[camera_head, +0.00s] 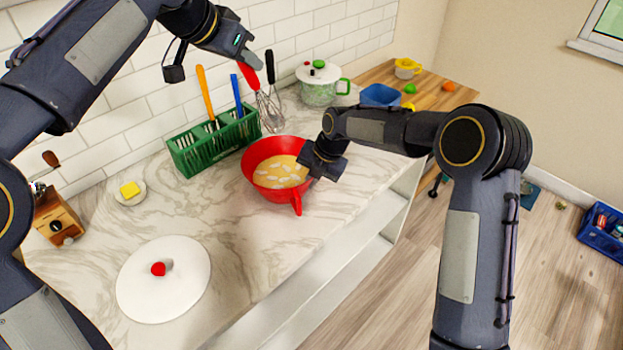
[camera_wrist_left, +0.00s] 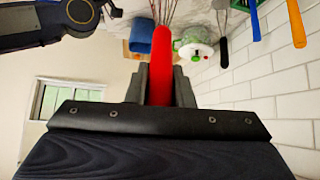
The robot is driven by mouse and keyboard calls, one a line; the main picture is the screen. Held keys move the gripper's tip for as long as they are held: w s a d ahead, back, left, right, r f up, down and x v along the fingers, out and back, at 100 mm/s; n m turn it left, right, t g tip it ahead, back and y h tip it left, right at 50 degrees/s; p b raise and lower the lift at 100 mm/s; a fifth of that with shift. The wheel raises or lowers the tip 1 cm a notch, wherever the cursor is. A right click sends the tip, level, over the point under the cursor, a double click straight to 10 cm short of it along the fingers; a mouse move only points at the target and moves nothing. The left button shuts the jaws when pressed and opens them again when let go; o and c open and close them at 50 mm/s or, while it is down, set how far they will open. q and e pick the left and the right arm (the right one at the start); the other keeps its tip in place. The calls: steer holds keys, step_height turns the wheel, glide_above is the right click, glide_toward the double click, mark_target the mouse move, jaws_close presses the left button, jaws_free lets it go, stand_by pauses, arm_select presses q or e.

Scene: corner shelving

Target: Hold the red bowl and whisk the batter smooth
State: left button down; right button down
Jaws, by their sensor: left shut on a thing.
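My left gripper (camera_head: 256,64) is shut on the red handle of a whisk (camera_head: 249,77). The handle also stands between the fingers in the left wrist view (camera_wrist_left: 160,68). The whisk's wires point down, behind the bowl and right of the green rack; I cannot tell whether they touch the counter. The red bowl (camera_head: 297,198) sits on the marble counter with pale, lumpy batter (camera_head: 280,172) in it. My right gripper (camera_head: 320,162) is at the bowl's right rim; its fingertips are partly hidden, so I cannot tell whether they grip it.
A green rack (camera_head: 187,160) with orange- and blue-handled tools stands left of the bowl. A black-handled utensil (camera_head: 269,66) shows beside the whisk. A green pot (camera_head: 319,94) stands behind. A white lid (camera_head: 140,297), butter dish (camera_head: 130,192) and wooden grinder (camera_head: 58,217) lie to the left.

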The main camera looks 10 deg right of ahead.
stand_by(0.4)
arm_select(q)
steer(key=shift+s+d+f+m+g, duration=0.5)
steer(key=shift+s+f+m+g, duration=0.5)
steer(key=shift+s+f+m, duration=3.05)
steer(key=w+d+f+m, duration=0.1)
steer(key=w+f, duration=0.5)
steer(key=f, duration=0.3)
steer(key=shift+d+h, duration=0.3)
steer(key=shift+d, duration=0.05)
